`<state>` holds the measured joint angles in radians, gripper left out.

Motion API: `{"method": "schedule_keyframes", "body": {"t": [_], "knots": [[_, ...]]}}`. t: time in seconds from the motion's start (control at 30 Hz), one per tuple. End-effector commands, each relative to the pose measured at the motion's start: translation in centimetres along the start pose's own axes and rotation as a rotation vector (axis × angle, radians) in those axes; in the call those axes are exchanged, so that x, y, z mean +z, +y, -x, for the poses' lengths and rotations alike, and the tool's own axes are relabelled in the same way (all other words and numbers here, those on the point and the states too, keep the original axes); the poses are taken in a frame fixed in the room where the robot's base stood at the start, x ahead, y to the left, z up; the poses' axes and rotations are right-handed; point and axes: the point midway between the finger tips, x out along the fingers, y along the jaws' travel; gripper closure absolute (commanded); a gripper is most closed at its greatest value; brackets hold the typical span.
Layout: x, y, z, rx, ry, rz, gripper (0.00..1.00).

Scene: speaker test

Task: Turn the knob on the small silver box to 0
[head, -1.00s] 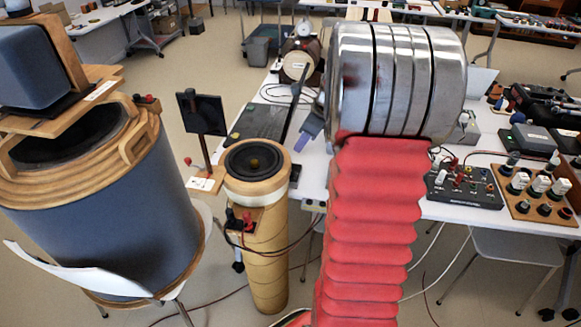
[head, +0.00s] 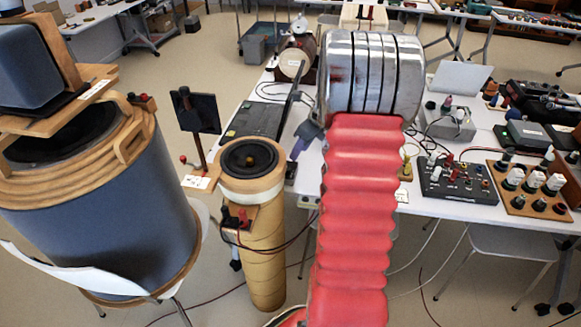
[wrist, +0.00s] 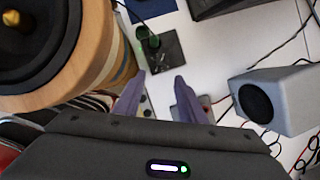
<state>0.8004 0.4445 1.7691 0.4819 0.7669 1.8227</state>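The small silver box (head: 447,124) stands on the white table, right of my arm in the head view. Small knobs, one of them reddish (head: 447,103), stick up from its top. Their settings are too small to read. I cannot make out this box in the wrist view. My gripper (wrist: 160,88) shows two purple fingers, spread apart with nothing between them. They are over the table beside a wooden speaker tube. In the head view a purple finger (head: 302,139) shows left of my arm, and my arm hides the rest. The gripper is well left of the silver box.
A black panel with knobs (head: 457,180) and a wooden board with knobs (head: 528,188) lie in front of the silver box. The wooden speaker tube (head: 255,240) stands left of my arm. A small grey speaker (wrist: 280,98) is right of my fingers in the wrist view.

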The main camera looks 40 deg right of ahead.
Motion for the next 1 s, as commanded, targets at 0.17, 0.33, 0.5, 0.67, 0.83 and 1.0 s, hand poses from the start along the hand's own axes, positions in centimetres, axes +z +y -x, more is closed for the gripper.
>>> {"method": "schedule_keyframes", "body": {"t": [0.17, 0.33, 0.5, 0.67, 0.83, 1.0], "knots": [[-0.1, 0.0, -2.8, 0.002, 0.002, 0.000, 0.63], [-0.1, 0.0, -5.5, 0.002, 0.001, -0.001, 0.63], [-0.1, 0.0, -7.9, 0.001, 0.002, -0.001, 0.63], [-0.1, 0.0, -10.0, 0.000, 0.002, -0.001, 0.63], [-0.1, -0.1, -11.2, -0.001, 0.000, -0.001, 0.63], [-0.1, -0.1, -11.5, -0.002, 0.000, -0.001, 0.63]]}}
